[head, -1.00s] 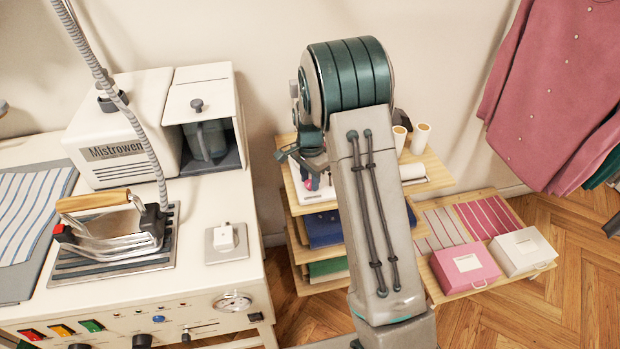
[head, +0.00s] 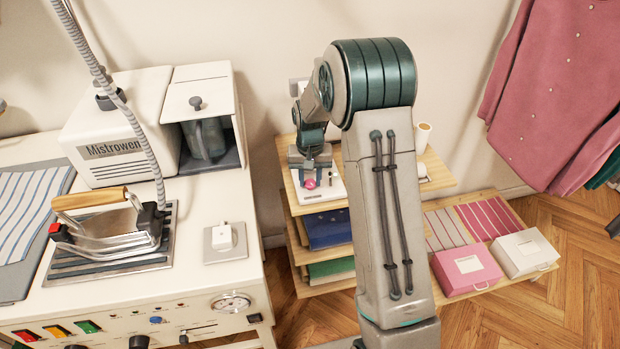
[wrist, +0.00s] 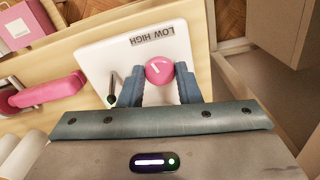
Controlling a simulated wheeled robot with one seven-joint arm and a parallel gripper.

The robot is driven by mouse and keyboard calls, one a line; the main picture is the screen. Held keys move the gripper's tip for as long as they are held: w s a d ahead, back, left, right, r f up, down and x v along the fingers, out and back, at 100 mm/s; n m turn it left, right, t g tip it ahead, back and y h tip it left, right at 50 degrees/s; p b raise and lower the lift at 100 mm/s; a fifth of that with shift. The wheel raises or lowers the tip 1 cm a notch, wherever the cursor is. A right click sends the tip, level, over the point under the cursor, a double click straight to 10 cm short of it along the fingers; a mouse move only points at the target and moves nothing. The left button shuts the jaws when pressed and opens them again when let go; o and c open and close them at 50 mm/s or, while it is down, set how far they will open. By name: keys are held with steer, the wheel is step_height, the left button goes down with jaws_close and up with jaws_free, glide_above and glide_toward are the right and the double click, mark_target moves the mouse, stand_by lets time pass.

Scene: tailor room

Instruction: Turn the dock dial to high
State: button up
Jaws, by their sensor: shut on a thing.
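The dock is a white plate (wrist: 120,62) on a wooden shelf, also seen in the head view (head: 325,190). Its round pink dial (wrist: 159,69) has a short white line pointing to the upper left in the wrist view. It also shows in the head view (head: 309,183). A LOW HIGH label (wrist: 153,35) is printed beside the dial. My gripper (wrist: 160,76) is shut on the dial, one grey-blue finger on each side. In the head view my gripper (head: 310,172) is above the dock, with my arm coming in from the right.
A pink handled object (wrist: 50,92) lies beside the dock. A small dark stick with a green spot (wrist: 111,98) stands on the plate. Folded cloths (head: 328,228) fill the lower shelves. A steam iron station (head: 110,240) stands left. Pink and white boxes (head: 465,268) sit right.

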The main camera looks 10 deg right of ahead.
mark_target(310, 182)
steer(key=shift+r+n, duration=0.1)
steer(key=shift+n, duration=2.1)
steer(key=shift+w, duration=0.1)
steer(key=o, duration=1)
steer(key=shift+c, duration=0.2)
step_height(310, 182, up, 14)
steer(key=shift+p, duration=0.35)
